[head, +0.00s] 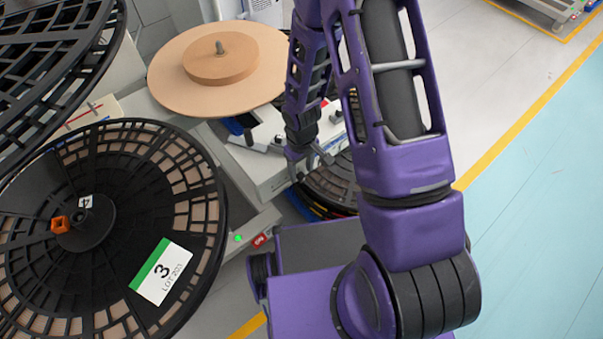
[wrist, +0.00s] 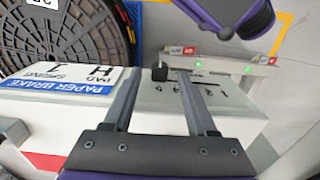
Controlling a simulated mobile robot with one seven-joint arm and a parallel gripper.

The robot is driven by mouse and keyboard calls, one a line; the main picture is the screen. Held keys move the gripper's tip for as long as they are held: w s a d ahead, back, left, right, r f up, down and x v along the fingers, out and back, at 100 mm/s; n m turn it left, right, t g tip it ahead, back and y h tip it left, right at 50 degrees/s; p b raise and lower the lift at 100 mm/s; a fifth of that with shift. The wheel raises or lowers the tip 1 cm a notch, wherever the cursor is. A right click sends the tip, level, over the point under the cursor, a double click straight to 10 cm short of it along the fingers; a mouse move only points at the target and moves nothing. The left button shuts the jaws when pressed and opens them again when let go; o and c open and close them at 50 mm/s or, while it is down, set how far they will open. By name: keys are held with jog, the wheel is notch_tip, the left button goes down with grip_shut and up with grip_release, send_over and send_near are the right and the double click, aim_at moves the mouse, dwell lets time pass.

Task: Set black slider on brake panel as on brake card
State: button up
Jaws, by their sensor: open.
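The black slider (wrist: 160,71) is a small dark block on the pale top of the brake panel (wrist: 158,98) in the wrist view. Small scale marks and digits lie to its right. My gripper (wrist: 161,75) is open, with the slider between its fingertips; I cannot tell whether either finger touches it. In the head view my gripper (head: 312,160) is over the white panel box (head: 265,150); the slider is not clear there.
A large black reel (head: 150,215) with a "3" label stands at the left. A tan disc (head: 217,65) lies behind. Another reel (wrist: 55,40) is beside the card in the wrist view. Open floor (head: 545,180) lies at the right.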

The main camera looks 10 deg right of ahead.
jog(key=shift+f, duration=0.7)
grip_shut()
dwell(1.0)
